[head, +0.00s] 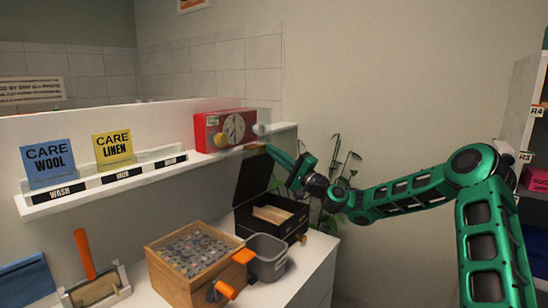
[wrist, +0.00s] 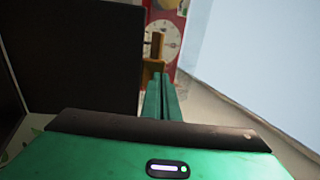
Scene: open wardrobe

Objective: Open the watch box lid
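The watch box (head: 296,222) is a black box on the white counter, with tan contents inside. Its black lid (head: 255,180) stands raised at the back, tilted a little backward. In the wrist view a large dark panel, which looks like the lid (wrist: 80,55), fills the upper left. My green gripper (head: 272,152) is just above and to the right of the lid's top edge. In the wrist view my two fingers (wrist: 161,92) lie close together, with nothing clearly held between them. I cannot tell whether they touch the lid.
A red dial device (head: 212,132) sits on the white shelf (head: 110,187) behind my fingertips. A grey bin (head: 268,262) and a wooden crate (head: 185,285) stand in front of the box. A plant (head: 335,190) is behind my arm.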

